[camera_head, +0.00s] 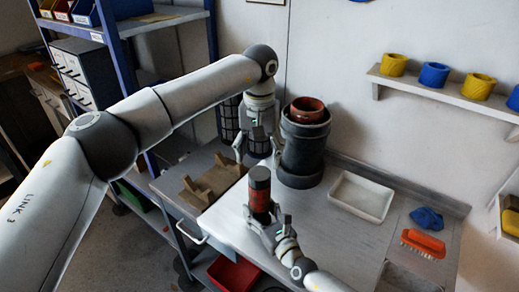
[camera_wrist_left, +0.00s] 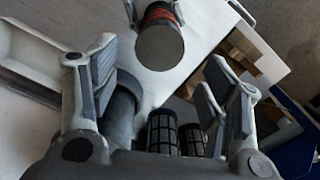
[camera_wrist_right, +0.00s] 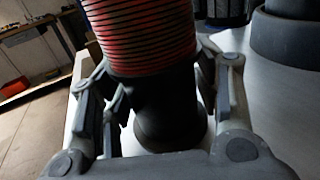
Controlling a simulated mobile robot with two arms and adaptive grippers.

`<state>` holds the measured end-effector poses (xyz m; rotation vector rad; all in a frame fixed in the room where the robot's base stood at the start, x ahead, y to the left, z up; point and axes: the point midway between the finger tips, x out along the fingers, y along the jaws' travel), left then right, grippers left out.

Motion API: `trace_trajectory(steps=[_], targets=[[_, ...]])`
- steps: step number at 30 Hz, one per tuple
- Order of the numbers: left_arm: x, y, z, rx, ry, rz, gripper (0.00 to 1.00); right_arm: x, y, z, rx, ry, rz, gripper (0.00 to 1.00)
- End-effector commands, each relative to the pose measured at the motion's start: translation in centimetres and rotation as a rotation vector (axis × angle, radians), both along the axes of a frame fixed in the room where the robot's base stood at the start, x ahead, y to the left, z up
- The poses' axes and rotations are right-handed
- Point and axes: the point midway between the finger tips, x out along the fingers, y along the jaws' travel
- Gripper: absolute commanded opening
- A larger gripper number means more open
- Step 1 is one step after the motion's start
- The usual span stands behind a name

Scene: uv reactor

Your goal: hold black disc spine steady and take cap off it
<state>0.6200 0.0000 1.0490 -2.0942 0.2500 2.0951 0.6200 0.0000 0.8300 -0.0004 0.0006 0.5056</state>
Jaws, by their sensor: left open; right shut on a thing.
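The black disc spine stands upright over the white part of the bench, with a dark cap (camera_head: 260,177) on top and a red-and-black ribbed stack (camera_head: 260,201) below it. My right gripper (camera_head: 265,222) is shut on its black lower part, which shows in the right wrist view (camera_wrist_right: 168,115) between the fingers. My left gripper (camera_head: 257,150) is open and empty, higher in the head view and apart from the spine. In the left wrist view the round grey cap top (camera_wrist_left: 159,46) lies beyond the open fingers, with a little red stack behind it.
A large dark cylinder (camera_head: 303,150) with a reddish-brown cylinder (camera_head: 307,106) in its top stands behind the spine. A wooden cradle (camera_head: 211,181) lies at left. A white tray (camera_head: 361,196), blue cloth (camera_head: 426,219) and orange brush (camera_head: 423,243) are at right. Black mesh cylinders (camera_wrist_left: 163,132) stand nearby.

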Motion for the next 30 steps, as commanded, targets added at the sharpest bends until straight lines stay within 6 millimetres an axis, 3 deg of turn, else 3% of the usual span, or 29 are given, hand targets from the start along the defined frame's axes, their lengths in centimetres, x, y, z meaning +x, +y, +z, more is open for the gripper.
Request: trace_trajectory(steps=[12,25,30], targets=[[0.0,0.0,-6.1,0.0,0.002,0.002,0.7,0.0,0.0,0.1,0.0,-0.001,-0.001,0.0],[0.0,0.0,-7.1,0.0,0.0,0.003,0.7,0.0,0.0,0.0,0.0,-0.001,-0.001,0.0],[0.0,0.0,-7.1,0.0,0.0,0.003,0.48,0.0,0.0,0.0,0.0,-0.001,-0.001,0.0]])
